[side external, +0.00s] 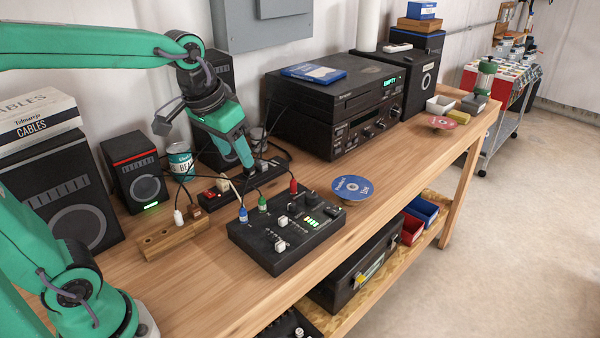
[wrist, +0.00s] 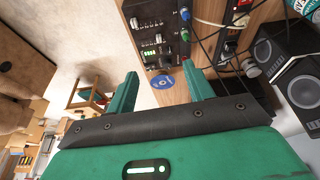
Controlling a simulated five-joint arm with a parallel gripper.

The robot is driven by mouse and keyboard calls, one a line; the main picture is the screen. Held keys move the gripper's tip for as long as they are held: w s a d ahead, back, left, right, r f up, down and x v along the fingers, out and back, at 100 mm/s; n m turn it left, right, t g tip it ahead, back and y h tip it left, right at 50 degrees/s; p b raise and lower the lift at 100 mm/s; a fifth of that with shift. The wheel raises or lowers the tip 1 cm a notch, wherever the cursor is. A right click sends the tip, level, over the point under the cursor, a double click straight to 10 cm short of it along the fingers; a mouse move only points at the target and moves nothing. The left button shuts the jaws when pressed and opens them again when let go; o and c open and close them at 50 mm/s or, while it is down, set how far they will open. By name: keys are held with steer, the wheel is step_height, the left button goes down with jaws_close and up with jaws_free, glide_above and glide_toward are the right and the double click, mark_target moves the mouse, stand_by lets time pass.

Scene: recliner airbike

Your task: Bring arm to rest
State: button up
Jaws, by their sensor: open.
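My gripper (side external: 250,160) is in the upper middle of the side view, pointing down above the back of the wooden bench (side external: 190,285), near the black power strip (side external: 255,180). In the wrist view my gripper (wrist: 160,88) shows two green fingers spread apart with nothing between them. Below and beyond the fingers is a black mixer (side external: 286,232), which also shows in the wrist view (wrist: 150,35). Coloured plugs stand along the mixer's back edge: blue (side external: 243,214), green (side external: 263,204) and red (side external: 293,186). The fingertips are partly hidden in the side view.
A blue disc (side external: 352,187) lies right of the mixer. A wooden block with holes (side external: 168,242) holds a white plug (side external: 178,217). Speakers (side external: 135,172), a can (side external: 180,160) and a stacked black stereo (side external: 335,105) line the back. The bench's front strip is clear.

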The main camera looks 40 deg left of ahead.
steer(key=s+f+t, duration=0.1)
steer(key=s+f, duration=0.1)
steer(key=s, duration=0.8)
steer(key=shift+f+m+t, duration=0.3)
steer(key=shift+t, duration=0.1)
steer(key=shift+r, duration=0.1)
